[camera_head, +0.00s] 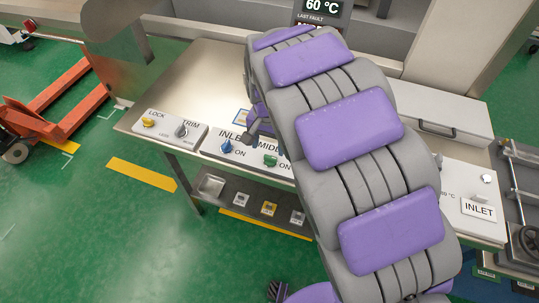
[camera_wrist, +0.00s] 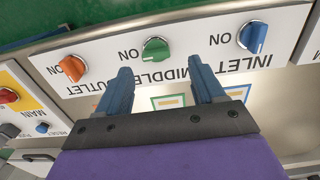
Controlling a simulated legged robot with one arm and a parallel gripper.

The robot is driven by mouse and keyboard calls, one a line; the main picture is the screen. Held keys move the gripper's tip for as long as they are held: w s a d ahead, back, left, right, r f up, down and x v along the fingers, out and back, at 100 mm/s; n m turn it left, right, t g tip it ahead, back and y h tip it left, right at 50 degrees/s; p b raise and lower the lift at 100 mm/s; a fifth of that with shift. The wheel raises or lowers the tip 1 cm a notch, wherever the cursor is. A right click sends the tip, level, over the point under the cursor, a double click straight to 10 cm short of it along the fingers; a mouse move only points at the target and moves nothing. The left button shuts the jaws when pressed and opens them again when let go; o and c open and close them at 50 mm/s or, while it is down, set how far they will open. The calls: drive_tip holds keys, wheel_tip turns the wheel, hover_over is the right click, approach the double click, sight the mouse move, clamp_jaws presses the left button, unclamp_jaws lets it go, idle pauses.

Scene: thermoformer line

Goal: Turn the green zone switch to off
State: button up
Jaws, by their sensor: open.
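The green zone switch (camera_wrist: 155,51) is a round rotary knob on a white panel, between a blue and an orange knob. An upside-down ON label is beside it in the wrist view, and the word MIDDLE is below it. I cannot tell its setting for sure. In the head view the green switch (camera_head: 270,161) shows just left of my arm. My gripper (camera_wrist: 160,72) is open and empty, its two blue-grey fingers pointing toward the green knob and apart from it. In the head view my arm hides part of the gripper and the panel's right part.
The blue INLET knob (camera_wrist: 253,36) and orange OUTLET knob (camera_wrist: 73,68) flank the green one. A yellow panel (camera_wrist: 22,100) with a MAIN knob is at the left. LOCK and TRIM knobs (camera_head: 165,128) are on a separate box. Bare metal table (camera_head: 190,75) lies behind the panels.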

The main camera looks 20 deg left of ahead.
sight(270, 156)
wheel_tip(270, 156, down, 4)
drive_tip(key=shift+f+b, duration=0.1)
drive_tip(key=shift+b, duration=0.25)
drive_tip(key=shift+d+f, duration=0.25)
drive_tip(key=shift+d, duration=0.45)
drive_tip(key=shift+a, duration=0.45)
drive_tip(key=shift+c, duration=0.5)
drive_tip(key=shift+a+f, duration=0.1)
drive_tip(key=shift+a, duration=0.25)
drive_tip(key=shift+c, duration=1.4)
drive_tip(key=shift+d, duration=0.5)
drive_tip(key=c, duration=0.4)
drive_tip(key=shift+a, duration=0.15)
drive_tip(key=shift+c, duration=1.4)
